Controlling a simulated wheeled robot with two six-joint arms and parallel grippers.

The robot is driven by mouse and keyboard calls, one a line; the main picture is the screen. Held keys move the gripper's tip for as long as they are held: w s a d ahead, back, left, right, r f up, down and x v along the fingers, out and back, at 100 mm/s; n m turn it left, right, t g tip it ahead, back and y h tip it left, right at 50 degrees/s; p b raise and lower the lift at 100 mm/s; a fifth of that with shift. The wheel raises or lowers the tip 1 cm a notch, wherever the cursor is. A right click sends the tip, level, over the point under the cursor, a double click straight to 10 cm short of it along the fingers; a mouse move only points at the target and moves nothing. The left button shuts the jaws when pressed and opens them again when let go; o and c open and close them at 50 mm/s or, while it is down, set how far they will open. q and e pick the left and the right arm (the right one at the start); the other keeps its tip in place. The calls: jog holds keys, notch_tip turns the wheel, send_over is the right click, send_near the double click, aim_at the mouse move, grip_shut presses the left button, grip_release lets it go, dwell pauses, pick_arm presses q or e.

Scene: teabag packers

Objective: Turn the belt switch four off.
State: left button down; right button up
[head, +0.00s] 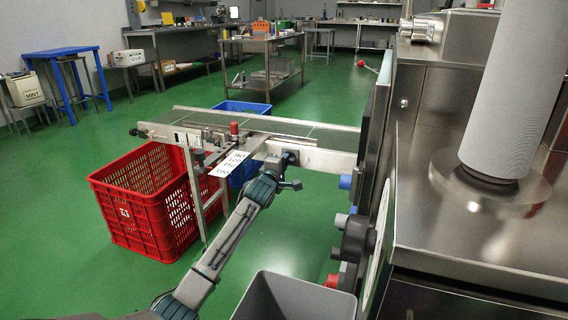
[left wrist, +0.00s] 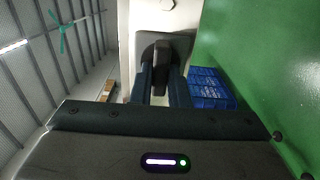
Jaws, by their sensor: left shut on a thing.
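The belt switch four (left wrist: 155,55) is a black rotary knob on a grey plate on the side of the belt conveyor (head: 325,157). In the left wrist view the knob sits between the two dark fingers of my left gripper (left wrist: 162,84), which is shut on it. In the head view my left arm reaches up from the bottom, and the left gripper (head: 278,165) is against the conveyor's near side rail. The gripper mostly hides the switch there, and the knob's markings cannot be read. My right gripper is in neither view.
A red crate (head: 148,205) stands left of the arm, and a blue crate (head: 240,107) is behind the conveyor. A white label plate (head: 228,163) hangs beside the gripper. A steel machine (head: 470,210) fills the right. A grey bin (head: 292,300) is at the front.

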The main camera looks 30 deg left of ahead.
pick_arm(q)
jog(key=c, duration=1.5)
grip_release()
jog(key=shift+o, duration=0.5)
jog(key=shift+s, duration=0.1)
jog(key=p+v, duration=0.1)
jog(key=v, duration=0.9)
jog(key=shift+s+p, duration=0.3)
jog(key=shift+p, duration=0.1)
